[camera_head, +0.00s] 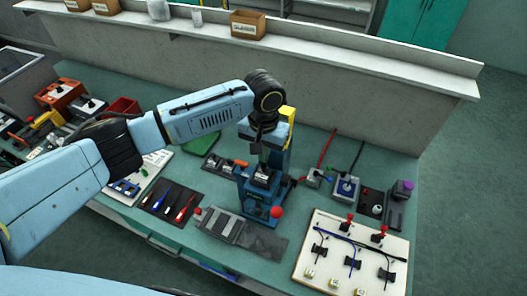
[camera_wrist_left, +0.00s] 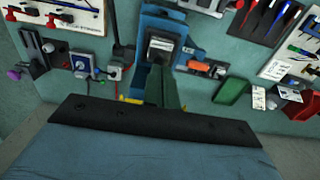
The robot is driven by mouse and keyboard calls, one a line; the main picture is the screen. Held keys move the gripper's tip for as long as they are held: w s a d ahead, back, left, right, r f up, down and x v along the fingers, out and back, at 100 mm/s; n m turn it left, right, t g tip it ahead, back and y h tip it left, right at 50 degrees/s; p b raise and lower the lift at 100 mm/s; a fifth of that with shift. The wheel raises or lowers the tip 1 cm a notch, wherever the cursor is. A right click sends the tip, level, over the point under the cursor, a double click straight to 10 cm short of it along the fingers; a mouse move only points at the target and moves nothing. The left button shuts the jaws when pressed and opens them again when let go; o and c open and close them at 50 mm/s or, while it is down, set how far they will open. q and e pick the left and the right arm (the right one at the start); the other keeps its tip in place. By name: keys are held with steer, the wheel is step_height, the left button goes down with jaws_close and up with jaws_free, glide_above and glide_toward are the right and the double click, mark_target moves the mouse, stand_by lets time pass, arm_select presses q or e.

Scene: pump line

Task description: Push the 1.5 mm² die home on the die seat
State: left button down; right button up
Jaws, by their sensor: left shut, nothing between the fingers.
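The blue bench press (camera_head: 257,205) stands on the teal workbench, and it also shows in the wrist view (camera_wrist_left: 155,22). A small silvery block (camera_head: 263,178), which looks like the die, sits in the die seat of the press. It also shows in the wrist view (camera_wrist_left: 160,47). My left gripper (camera_head: 263,163) points down over it with shut, empty fingers. In the wrist view the fingers (camera_wrist_left: 165,85) end close to the block. I cannot tell whether they touch it or how deep it sits. The size marking is not legible. My right gripper is not in view.
A yellow part (camera_head: 288,115) of the press rises beside my left wrist. A white wiring board (camera_head: 352,255) is at right, with dark screwdriver tray (camera_head: 172,201) at left. Small devices (camera_head: 346,187) stand right of the press.

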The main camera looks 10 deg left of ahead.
mark_target(264, 167)
arm_select(q)
steer(key=shift+f+b, duration=0.55)
steer(key=shift+f, duration=1.25)
steer(key=shift+r+p, duration=0.65)
steer(key=shift+r, duration=3.15)
